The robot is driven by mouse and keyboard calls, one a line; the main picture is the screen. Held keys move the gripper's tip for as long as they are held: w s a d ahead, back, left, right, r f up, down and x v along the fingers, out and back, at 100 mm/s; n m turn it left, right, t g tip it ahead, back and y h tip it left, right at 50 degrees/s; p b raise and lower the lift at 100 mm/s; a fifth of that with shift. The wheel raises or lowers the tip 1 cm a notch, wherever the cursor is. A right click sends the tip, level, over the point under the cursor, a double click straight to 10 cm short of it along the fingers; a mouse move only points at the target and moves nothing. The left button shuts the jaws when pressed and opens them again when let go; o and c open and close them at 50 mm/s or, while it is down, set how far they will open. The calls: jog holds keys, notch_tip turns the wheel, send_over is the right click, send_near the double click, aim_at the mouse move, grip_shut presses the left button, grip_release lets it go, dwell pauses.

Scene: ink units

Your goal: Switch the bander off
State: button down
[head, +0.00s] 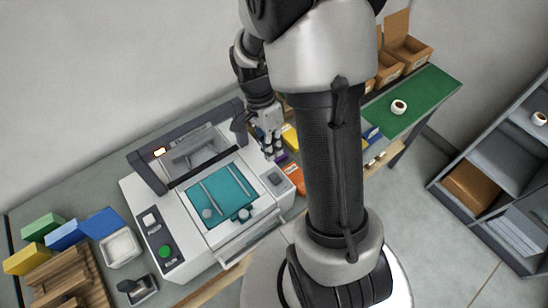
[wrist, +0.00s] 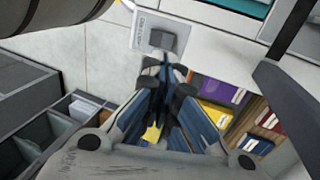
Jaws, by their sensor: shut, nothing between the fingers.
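The bander (head: 185,235) is a pale machine on the bench, with a dark arch and a teal bed (head: 222,195). The switch's position cannot be told. My gripper (head: 275,155) is shut and empty, above the bander's right edge close to the switch. In the wrist view its fingertips (wrist: 166,72) lie just below the switch; contact cannot be told.
A green button (head: 165,252) and a white one (head: 150,219) are on the bander's left panel. Coloured packs (head: 62,236) and a white tray (head: 121,248) stand left. A green mat (head: 412,105) with a tape roll (head: 399,107) lies right. My arm hides part of the bench.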

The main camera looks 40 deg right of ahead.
jog(key=v, duration=0.6)
jog(key=shift+d+r+p, duration=0.15)
jog(key=shift+r+p, duration=0.05)
jog(key=shift+p, duration=0.25)
jog(key=shift+f+b, duration=0.15)
jog(key=shift+b, duration=0.5)
jog(key=b, duration=0.3)
jog(key=shift+s, duration=0.15)
jog(key=shift+s+r+b, duration=0.25)
jog(key=shift+r+b, duration=0.15)
jog(key=shift+b, duration=0.5)
